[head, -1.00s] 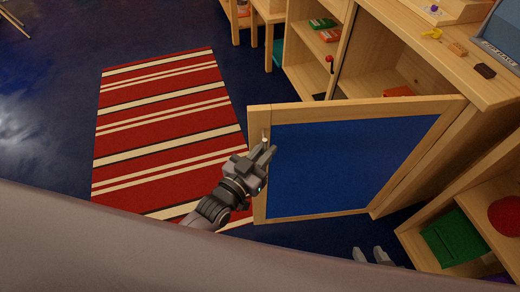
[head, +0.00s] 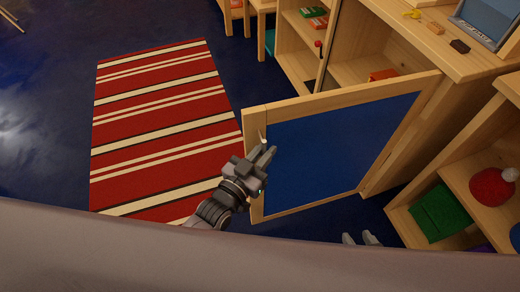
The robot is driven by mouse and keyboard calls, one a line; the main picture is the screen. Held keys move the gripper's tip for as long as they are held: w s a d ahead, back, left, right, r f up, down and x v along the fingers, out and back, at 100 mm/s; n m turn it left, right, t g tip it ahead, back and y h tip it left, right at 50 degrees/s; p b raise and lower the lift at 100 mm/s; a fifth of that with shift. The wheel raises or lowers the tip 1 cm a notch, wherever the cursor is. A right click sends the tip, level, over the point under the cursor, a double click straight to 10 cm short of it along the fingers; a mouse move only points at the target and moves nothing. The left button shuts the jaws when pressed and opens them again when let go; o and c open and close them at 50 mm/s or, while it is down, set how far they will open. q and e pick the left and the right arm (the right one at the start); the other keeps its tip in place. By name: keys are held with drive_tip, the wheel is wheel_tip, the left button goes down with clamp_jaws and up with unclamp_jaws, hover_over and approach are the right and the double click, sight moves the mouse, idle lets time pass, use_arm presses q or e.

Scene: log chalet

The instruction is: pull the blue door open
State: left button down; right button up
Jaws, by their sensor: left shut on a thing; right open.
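The blue door (head: 330,153), a blue panel in a pale wood frame, stands swung out from the wooden cabinet, hinged on its right side. A small light handle shows on the frame's left side. My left gripper (head: 265,154) is at that left side, shut on the handle (head: 262,137), which its fingers partly hide. My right gripper (head: 362,238) shows only as fingertips at the bottom, apart and empty, below the door.
The open cabinet (head: 395,55) shows an orange item (head: 383,75) on its shelf. A low shelf at right holds a green box (head: 440,212) and a red round thing (head: 492,186). A striped rug (head: 165,125) covers clear floor at left.

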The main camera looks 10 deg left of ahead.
use_arm(q)
drive_tip(key=shift+s+d+r, duration=0.1)
drive_tip(key=shift+s+d, duration=0.1)
idle(0.4)
drive_tip(key=c, duration=1.3)
unclamp_jaws()
drive_tip(key=shift+v, duration=3.6)
drive_tip(key=s+a+f+n+g+y, duration=0.1)
drive_tip(key=s+a+f+y, duration=0.1)
drive_tip(key=s+a, duration=0.1)
drive_tip(key=s+a+f+n+g+y+p, duration=0.1)
drive_tip(key=s+a+g+y, duration=0.1)
drive_tip(key=s+a, duration=0.2)
drive_tip(key=s+a+f+n+g+y+p, duration=0.1)
drive_tip(key=s+a+f+g+y, duration=0.1)
drive_tip(key=a, duration=0.4)
drive_tip(key=shift+s+a+f, duration=0.15)
drive_tip(key=shift+s+f, duration=0.05)
drive_tip(key=shift+s, duration=0.25)
drive_tip(key=shift+s+a+f, duration=0.15)
drive_tip(key=shift+s+f, duration=0.05)
drive_tip(key=shift+s, duration=0.25)
